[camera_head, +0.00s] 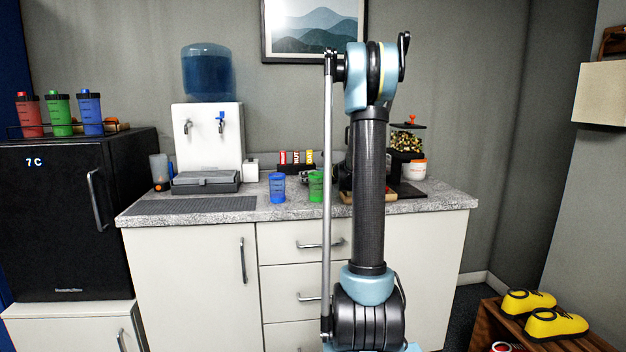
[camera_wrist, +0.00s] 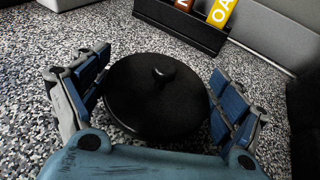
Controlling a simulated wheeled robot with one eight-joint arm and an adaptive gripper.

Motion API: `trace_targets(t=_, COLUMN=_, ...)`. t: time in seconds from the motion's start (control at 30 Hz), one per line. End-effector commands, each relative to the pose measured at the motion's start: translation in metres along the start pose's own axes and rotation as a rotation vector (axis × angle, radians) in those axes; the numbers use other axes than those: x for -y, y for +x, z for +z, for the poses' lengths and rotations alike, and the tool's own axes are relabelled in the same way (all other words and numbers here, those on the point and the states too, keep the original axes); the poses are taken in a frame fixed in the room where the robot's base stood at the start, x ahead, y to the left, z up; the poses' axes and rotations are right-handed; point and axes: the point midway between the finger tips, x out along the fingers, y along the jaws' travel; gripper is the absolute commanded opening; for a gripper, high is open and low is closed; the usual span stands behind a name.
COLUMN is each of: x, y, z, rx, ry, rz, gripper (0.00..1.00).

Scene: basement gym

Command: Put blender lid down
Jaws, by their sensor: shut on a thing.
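The blender lid is a round black disc with a small knob (camera_wrist: 150,110) in the wrist view. My gripper (camera_wrist: 158,92) is shut on it, with one blue-padded finger at its left edge and the other at its right edge. The lid is over the speckled counter (camera_wrist: 35,100); I cannot tell if it touches the surface. I cannot make out the blender itself for sure.
A black rack of packets (camera_wrist: 185,25) stands just beyond the lid; the head view also shows the rack (camera_head: 297,168). A blue cup (camera_head: 277,188) and a green cup (camera_head: 315,186) stand on the counter. A dark mat (camera_head: 195,206) lies left. A water dispenser (camera_head: 208,140) stands behind.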

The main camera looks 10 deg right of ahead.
Motion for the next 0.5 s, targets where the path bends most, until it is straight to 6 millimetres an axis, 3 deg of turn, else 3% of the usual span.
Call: trace_targets(t=0.5, x=-0.0005, y=0.002, z=-0.0066, rx=0.0, ry=0.0, rz=0.001, gripper=0.6)
